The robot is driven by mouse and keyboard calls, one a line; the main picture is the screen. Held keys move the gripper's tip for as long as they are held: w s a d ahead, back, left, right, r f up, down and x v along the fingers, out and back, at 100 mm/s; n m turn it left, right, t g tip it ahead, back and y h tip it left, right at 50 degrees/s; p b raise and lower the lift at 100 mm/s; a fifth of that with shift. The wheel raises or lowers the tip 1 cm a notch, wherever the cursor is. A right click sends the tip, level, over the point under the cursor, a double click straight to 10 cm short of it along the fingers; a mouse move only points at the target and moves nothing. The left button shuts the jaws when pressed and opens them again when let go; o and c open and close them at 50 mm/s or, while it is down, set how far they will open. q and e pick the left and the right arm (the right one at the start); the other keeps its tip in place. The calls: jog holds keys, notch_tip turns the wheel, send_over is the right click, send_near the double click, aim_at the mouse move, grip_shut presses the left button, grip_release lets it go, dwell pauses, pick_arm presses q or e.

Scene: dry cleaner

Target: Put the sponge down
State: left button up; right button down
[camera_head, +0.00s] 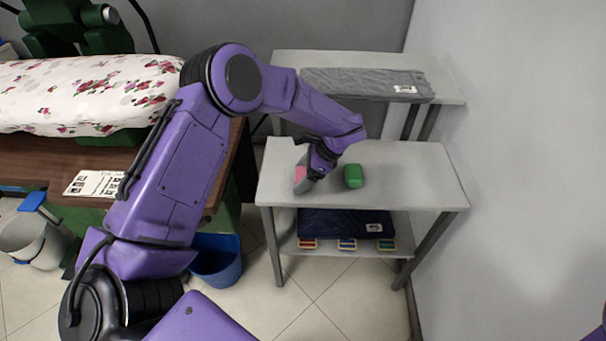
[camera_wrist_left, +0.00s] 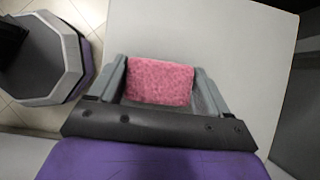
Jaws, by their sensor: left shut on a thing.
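A pink sponge (camera_wrist_left: 160,80) sits between the two fingers of my left gripper (camera_wrist_left: 163,85) in the left wrist view. In the head view the sponge (camera_head: 300,174) shows as a small pink patch at the left gripper (camera_head: 302,182), which is shut on it. The gripper is at the left part of the grey table (camera_head: 420,165), pointing down at its top. I cannot tell whether the sponge touches the tabletop. My right gripper is not in view.
A folded grey cloth (camera_head: 365,84) lies on the higher shelf behind. A dark folded cloth (camera_head: 345,223) lies on the lower shelf. The table's right part is clear. A blue bin (camera_head: 217,262) stands left on the floor.

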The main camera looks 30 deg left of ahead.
pick_arm(q)
jog(key=o, duration=0.9)
jog(key=shift+r, duration=0.1)
jog(key=shift+w+r+p, duration=0.1)
jog(key=shift+r+p, duration=0.2)
jog(key=shift+p, duration=0.05)
jog(key=b+v, duration=0.1)
jog(key=v, duration=1)
jog(key=shift+d+r, duration=0.2)
jog(key=shift+d, duration=0.05)
jog(key=shift+r, duration=0.1)
